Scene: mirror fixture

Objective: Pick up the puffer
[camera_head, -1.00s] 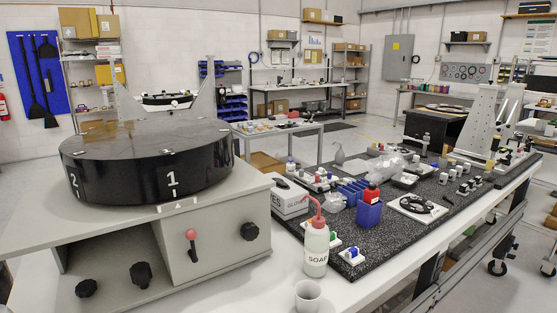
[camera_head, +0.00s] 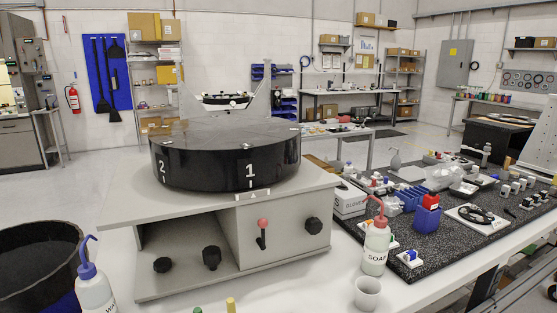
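A small grey bulb with a narrow upright tip, which looks like the puffer (camera_head: 395,161), stands at the back of the black speckled mat (camera_head: 446,245) on the right-hand bench. It is small in the picture, and its lower part is partly hidden by items in front. Neither of my grippers is in view.
A large black drum (camera_head: 226,160) on a grey housing (camera_head: 275,233) fills the middle. A blue-capped bottle (camera_head: 95,289) and a black bin (camera_head: 38,268) are at left.

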